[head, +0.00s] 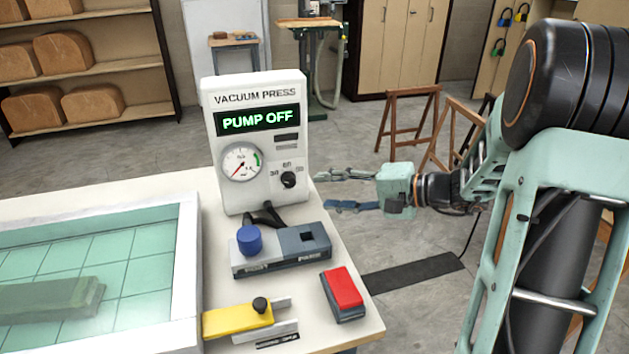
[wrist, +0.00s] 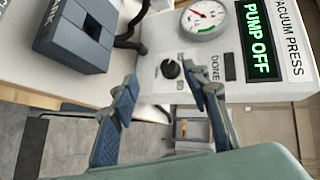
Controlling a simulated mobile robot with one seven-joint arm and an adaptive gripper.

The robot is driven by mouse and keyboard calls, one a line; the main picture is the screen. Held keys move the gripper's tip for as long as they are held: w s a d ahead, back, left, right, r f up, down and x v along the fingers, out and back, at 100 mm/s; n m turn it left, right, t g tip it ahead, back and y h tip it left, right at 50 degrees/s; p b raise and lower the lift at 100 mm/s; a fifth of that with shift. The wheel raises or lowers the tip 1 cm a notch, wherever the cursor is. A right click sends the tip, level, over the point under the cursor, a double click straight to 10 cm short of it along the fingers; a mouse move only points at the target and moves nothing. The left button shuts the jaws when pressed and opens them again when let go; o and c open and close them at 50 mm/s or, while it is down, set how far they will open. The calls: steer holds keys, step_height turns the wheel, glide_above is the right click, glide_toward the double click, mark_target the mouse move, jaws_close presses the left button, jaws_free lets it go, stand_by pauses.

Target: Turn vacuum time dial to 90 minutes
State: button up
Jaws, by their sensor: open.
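The vacuum time dial (head: 288,180) is a small black knob low on the right of the white vacuum press panel (head: 232,193). Marks for 30 and 60 show around it, with a third, blurred mark at its right; I cannot tell where it points. My gripper (head: 322,190) is open and empty to the right of the panel, its fingers pointing left toward it, apart from the dial. In the wrist view the dial (wrist: 170,69) shows between and beyond the fingertips of my gripper (wrist: 160,75). The display (head: 257,120) reads PUMP OFF.
A round gauge (head: 241,163) sits left of the dial. On the white table stand a grey block with a blue knob (head: 249,240), a red-topped block (head: 343,288) and a yellow slide (head: 237,319). A white-framed green-tiled bed (head: 187,262) lies at the left.

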mark_target(291, 182)
steer(key=shift+m+t, duration=0.4)
steer(key=shift+t, duration=0.4)
steer(key=x, duration=0.7)
steer(key=w+x, duration=0.1)
steer(key=x, duration=0.2)
steer(key=shift+w+d, duration=0.2)
steer(key=shift+d, duration=0.1)
